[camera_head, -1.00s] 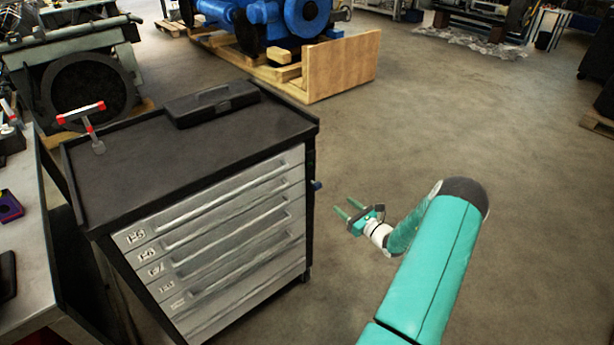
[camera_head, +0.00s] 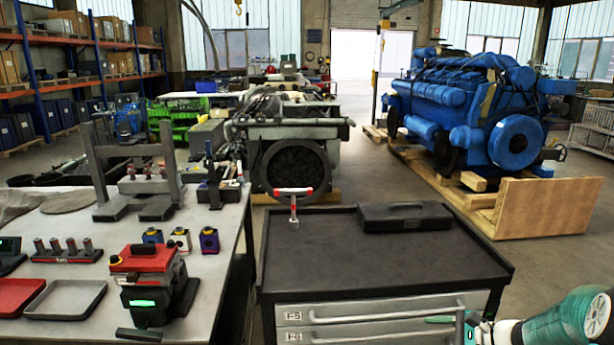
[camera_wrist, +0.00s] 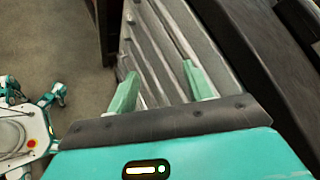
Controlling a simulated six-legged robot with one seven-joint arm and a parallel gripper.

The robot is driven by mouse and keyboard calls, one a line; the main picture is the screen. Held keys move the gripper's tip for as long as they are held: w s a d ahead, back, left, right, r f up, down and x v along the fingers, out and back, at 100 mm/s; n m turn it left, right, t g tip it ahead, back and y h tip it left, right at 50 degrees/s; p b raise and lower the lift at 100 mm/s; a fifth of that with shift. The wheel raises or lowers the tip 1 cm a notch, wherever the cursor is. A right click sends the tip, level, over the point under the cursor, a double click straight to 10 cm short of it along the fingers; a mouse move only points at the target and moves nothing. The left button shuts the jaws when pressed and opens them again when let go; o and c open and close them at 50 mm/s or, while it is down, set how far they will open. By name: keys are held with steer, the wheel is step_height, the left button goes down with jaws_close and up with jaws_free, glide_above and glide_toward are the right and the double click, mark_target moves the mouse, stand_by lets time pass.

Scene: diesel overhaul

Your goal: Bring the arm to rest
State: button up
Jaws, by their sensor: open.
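My gripper (camera_wrist: 160,82) is open and empty in the wrist view, with its two green fingers apart. Behind the fingers in that view are the grey drawer fronts (camera_wrist: 150,50) of the tool cabinet, seen at a slant. In the head view my gripper (camera_head: 450,322) shows at the bottom right, overlapping the right part of the cabinet's upper drawers (camera_head: 370,318). My teal and white arm is cut off by the lower right corner. I cannot tell whether the fingers touch the cabinet.
The black cabinet top (camera_head: 350,265) holds a dark case (camera_head: 405,216) and a red-handled T-shaped tool (camera_head: 293,203). A workbench (camera_head: 225,235) with trays and fixtures stands left. A blue engine (camera_head: 460,105) sits on a wooden pallet behind right. Open floor lies right of the cabinet.

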steer(key=s+a+r+n+g+h, duration=0.2)
steer(key=s+a+r+n+g, duration=0.25)
steer(key=a, duration=0.45)
steer(key=s+a+r+n+t+h, duration=0.1)
steer(key=s+a+r+n+h, duration=0.2)
steer(key=s+r+n, duration=0.3)
steer(key=s+a+r+n+t+h, duration=0.1)
steer(key=s+a+r+n+h, duration=0.3)
steer(key=s+n, duration=0.4)
steer(key=s+a+r, duration=0.1)
steer(key=s+r, duration=0.1)
steer(key=s, duration=0.3)
steer(key=shift+h, duration=0.3)
steer(key=shift+d+r, duration=0.1)
